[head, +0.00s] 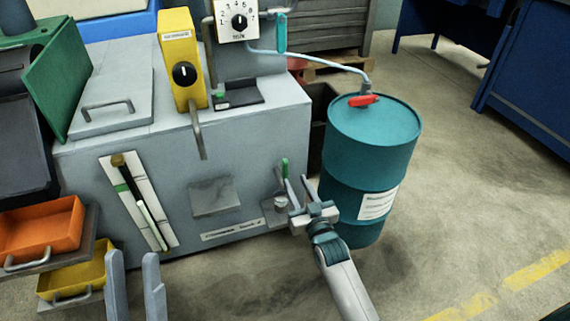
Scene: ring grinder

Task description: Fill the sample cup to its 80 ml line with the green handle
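A small lever with a green handle (285,168) stands upright at the right end of the grey machine's front. Below it, a small pale cup (281,203) sits on a little ledge; its level and line are too small to read. My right gripper (299,184) is just right of the lever and cup, its two fingers apart and pointing up. One finger overlaps the lever's lower part in the picture; I cannot tell whether they touch. My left gripper (133,258) is at the bottom left, open and empty, in front of the machine and away from the cup.
A teal drum (370,150) with a red lever (363,100) on top stands close behind my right gripper. A hose runs from it to the machine (255,150). Orange (40,232) and yellow (75,275) bins are at the left.

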